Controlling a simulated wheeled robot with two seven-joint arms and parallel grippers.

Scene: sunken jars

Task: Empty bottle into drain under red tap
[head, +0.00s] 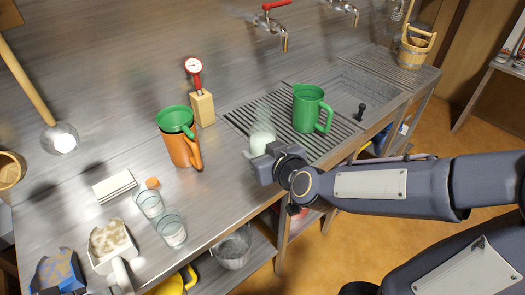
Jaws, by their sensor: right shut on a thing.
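My right gripper (259,160) is shut on a clear bottle (262,132) with pale, whitish contents in its lower part. The bottle looks roughly upright, at the near edge of the ribbed drain grating (240,121); I cannot tell whether its base touches anything. The red-handled tap (273,6) is on the far side of the counter, its spout pointing down beyond the grating. A green jug (306,108) stands on the grating, right of the bottle. My left gripper is not in view.
An orange jug with a green funnel (177,124) and a red-topped gauge in a wooden block (203,108) stand left of the grating. Two glasses (171,231) are near the front edge. A sunken basin (352,91) lies to the right.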

